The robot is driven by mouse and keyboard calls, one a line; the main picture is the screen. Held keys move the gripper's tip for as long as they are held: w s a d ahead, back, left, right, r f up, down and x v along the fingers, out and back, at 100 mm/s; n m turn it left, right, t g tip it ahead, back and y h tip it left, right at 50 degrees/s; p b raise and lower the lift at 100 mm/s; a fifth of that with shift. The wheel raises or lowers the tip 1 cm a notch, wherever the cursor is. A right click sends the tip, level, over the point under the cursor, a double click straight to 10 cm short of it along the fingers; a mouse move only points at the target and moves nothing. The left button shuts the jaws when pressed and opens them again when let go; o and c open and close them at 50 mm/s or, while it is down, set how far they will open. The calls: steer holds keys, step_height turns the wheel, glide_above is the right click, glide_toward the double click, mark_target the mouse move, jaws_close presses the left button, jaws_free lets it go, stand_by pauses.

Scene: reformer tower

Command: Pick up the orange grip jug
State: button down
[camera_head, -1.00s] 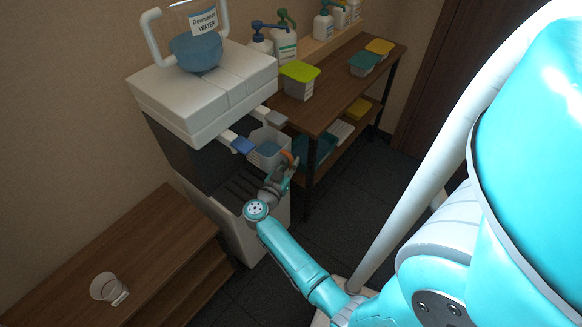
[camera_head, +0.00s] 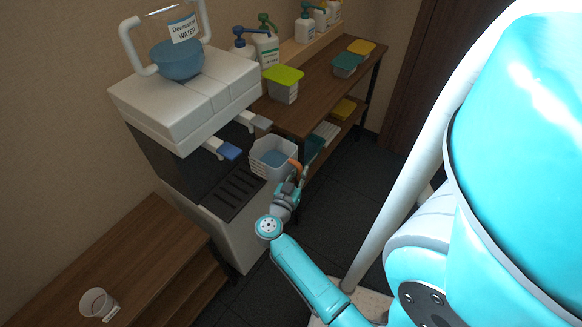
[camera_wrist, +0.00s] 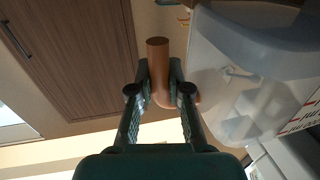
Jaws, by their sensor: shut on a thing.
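The jug (camera_head: 268,158) is a whitish translucent container with an orange grip (camera_head: 295,167) on its right side. In the head view it is in front of the dispenser machine, beside the drip tray, and bluish inside. My gripper (camera_head: 293,178) is shut on the orange grip. In the wrist view the grip (camera_wrist: 158,60) runs between the two fingers of my gripper (camera_wrist: 160,76), and the jug body (camera_wrist: 235,85) fills the right side with red marks on its wall. I cannot tell whether the jug's bottom touches anything.
The dispenser machine (camera_head: 185,100) has a blue lever (camera_head: 229,151) and a grey lever (camera_head: 262,122) close to the jug. A drip tray (camera_head: 232,190) is below. A wooden table (camera_head: 318,95) with bottles and tubs stands behind.

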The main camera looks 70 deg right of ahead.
steer(key=s+a, duration=0.2)
steer(key=s, duration=0.8)
steer(key=shift+s+a, duration=0.3)
steer(key=c, duration=1.9)
jaws_free()
steer(key=shift+s, duration=0.1)
steer(key=shift+a, duration=0.1)
jaws_close()
